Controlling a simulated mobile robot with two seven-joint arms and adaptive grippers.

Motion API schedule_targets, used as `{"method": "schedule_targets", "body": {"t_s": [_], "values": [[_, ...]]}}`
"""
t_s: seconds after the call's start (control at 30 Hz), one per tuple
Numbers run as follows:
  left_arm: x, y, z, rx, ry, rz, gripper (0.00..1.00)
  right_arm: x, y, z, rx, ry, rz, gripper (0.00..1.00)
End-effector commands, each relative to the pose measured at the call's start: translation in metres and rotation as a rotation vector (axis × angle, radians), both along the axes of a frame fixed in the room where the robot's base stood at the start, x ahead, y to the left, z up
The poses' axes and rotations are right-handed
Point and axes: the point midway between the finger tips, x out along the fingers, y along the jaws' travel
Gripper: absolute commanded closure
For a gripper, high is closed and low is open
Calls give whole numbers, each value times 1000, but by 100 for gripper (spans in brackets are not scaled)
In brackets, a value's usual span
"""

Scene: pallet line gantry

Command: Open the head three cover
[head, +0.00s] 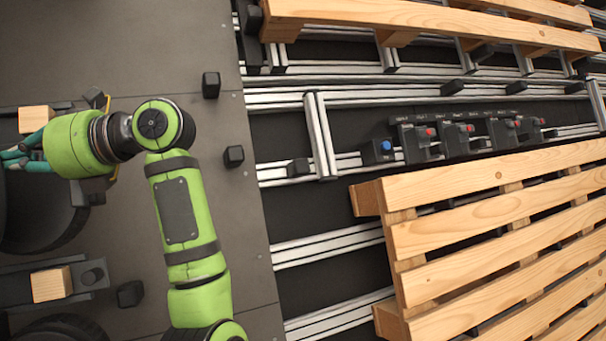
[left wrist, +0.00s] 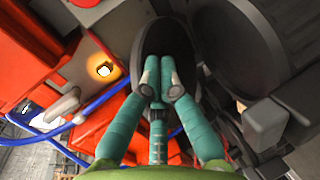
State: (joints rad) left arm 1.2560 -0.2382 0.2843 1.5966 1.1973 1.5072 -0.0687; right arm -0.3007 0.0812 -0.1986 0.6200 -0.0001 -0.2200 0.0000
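No cover in view can be read as that of head three. Dark rounded housings show at the left edge of the head view (head: 40,225). In the left wrist view, a dark oval part (left wrist: 166,42) lies just beyond my fingertips. My left gripper (head: 8,158) is at the left edge of the head view, its fingertips partly cut off. In the left wrist view its teal fingers (left wrist: 161,84) are drawn together, with nothing clearly seen between them. Whether they touch the dark part I cannot tell. My right gripper is not in view.
Wooden blocks (head: 52,284) sit in dark holders at left. Slatted pallets (head: 490,230) lie over aluminium rails (head: 330,254) at right. Small units with red buttons (head: 462,137) and one with a blue button (head: 380,151) stand between. In the wrist view, red machinery (left wrist: 40,45) and blue cables (left wrist: 100,101) are close by.

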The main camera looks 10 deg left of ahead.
Motion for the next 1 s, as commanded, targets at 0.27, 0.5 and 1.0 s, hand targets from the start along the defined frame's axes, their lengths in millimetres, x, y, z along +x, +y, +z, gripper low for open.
{"method": "schedule_targets", "body": {"t_s": [0.27,0.5,1.0], "values": [[-10,2,4,0,-1,1,100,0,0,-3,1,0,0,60],[-10,2,4,0,-1,1,100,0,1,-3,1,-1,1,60],[-26,8,9,-1,-1,2,100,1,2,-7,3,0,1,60]]}}
